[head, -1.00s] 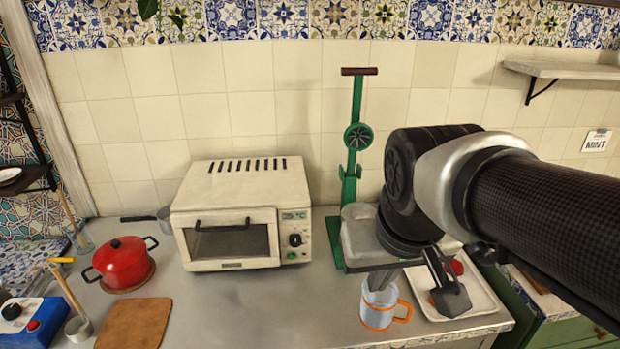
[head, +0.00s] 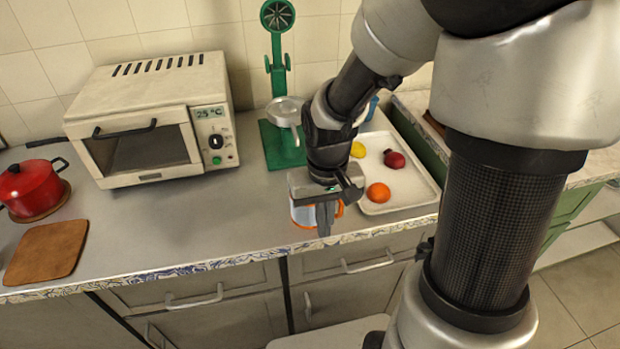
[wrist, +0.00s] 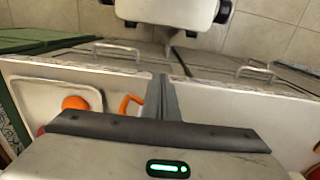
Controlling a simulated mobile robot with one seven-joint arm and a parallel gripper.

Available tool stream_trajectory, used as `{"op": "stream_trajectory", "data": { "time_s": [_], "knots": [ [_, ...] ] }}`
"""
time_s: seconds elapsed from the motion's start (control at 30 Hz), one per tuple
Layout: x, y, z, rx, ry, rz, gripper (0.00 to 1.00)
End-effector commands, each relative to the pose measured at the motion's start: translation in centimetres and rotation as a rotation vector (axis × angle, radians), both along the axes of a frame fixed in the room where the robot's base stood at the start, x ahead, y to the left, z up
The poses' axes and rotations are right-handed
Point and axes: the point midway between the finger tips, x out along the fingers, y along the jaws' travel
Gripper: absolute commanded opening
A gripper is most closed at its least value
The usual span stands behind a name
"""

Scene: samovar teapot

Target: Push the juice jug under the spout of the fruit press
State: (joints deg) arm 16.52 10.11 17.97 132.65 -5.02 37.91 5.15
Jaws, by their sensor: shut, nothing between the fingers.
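The juice jug (head: 301,215), pale blue-grey with an orange rim and handle, stands on the counter near its front edge. My gripper hides part of it; its orange handle shows in the wrist view (wrist: 128,103). The green fruit press (head: 276,58) stands behind the jug and a little left. Its silver bowl with the spout (head: 285,110) sits above a green base (head: 282,152), with bare counter between base and jug. My gripper (head: 325,225) points down at the jug's front right side, fingers together and empty. I cannot tell whether it touches the jug.
A tray (head: 425,193) with a lemon, an orange and a dark red fruit is close on the right. A toaster oven (head: 150,120) stands left of the press. A red pot (head: 30,188) and a wooden board (head: 45,252) are further left. The middle counter is clear.

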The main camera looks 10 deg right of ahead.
Motion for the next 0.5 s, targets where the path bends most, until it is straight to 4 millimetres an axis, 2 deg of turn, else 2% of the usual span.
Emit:
{"op": "stream_trajectory", "data": {
  "time_s": [0.03,0.17,0.2,0.3,0.5],
  "knots": [
    [-0.1,0.0,-1.6,0.001,0.005,0.001,0.00],
    [-0.1,0.0,-4.1,0.001,0.003,0.001,0.00],
    [1.0,0.0,-3.6,0.002,-0.003,0.000,0.00],
    [2.5,0.0,-3.5,0.001,-0.002,0.001,0.00],
    [3.9,0.0,-3.4,0.000,0.000,-0.001,0.00]
  ]
}}
